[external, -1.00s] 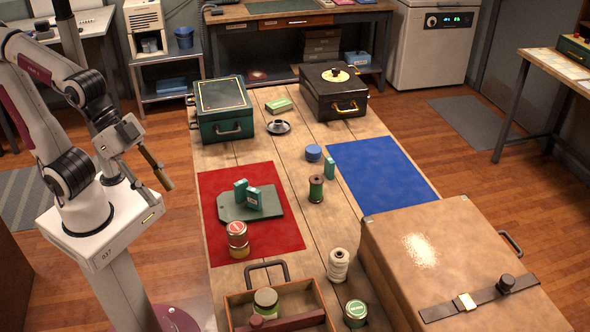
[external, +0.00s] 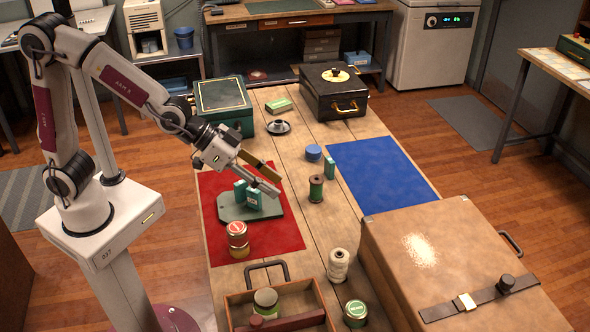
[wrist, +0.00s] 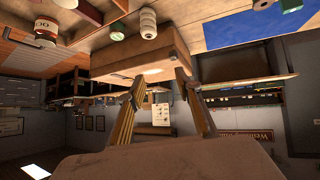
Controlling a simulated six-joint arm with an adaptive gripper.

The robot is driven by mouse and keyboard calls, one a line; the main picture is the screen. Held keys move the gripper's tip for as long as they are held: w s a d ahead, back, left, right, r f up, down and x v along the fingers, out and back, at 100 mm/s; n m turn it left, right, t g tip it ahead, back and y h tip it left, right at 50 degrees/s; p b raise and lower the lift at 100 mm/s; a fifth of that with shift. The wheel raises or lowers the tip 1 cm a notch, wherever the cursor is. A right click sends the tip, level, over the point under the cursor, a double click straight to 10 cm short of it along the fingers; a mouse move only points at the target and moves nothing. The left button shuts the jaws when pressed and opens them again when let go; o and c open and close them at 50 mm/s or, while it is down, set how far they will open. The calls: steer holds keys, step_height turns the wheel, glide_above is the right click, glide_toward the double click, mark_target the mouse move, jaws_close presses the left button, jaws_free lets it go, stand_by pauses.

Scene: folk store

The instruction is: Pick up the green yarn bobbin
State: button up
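The green yarn bobbin (external: 316,188) stands upright on bare wooden tabletop, between the red mat and the blue mat, in the external view. It is a spool with brown ends and dark green yarn. My gripper (external: 277,186) is to its left, above the red mat near the teal boxes. Its two fingers are apart with nothing between them. The wrist view shows the open fingers (wrist: 160,77) too, with the scene upside down. I cannot pick out the bobbin for certain in that view.
Teal boxes (external: 253,198) stand on a grey-green board just under my gripper. A teal box (external: 330,166) and a blue round tin (external: 313,153) are close behind the bobbin. Stacked tins (external: 237,239), a cream yarn cone (external: 338,265) and a large brown case (external: 440,250) are nearer the camera.

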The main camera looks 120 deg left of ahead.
steer(key=w+a+f+n+y, duration=0.2)
steer(key=a+f, duration=0.2)
steer(key=a, duration=0.4)
steer(key=w+a+f+n+y, duration=0.1)
steer(key=a+f+y, duration=0.15)
steer(key=a, duration=0.55)
steer(key=n+g+y, duration=0.2)
steer(key=n+y, duration=0.1)
glide_above(314, 181)
steer(key=a, duration=0.2)
steer(key=f, duration=0.9)
steer(key=shift+w+a, duration=0.15)
steer(key=shift+w, duration=0.2)
steer(key=shift+f, duration=0.15)
steer(key=shift+f, duration=1.65)
steer(key=shift+f, duration=1.75)
steer(key=shift+x, duration=1.5)
jaws_close()
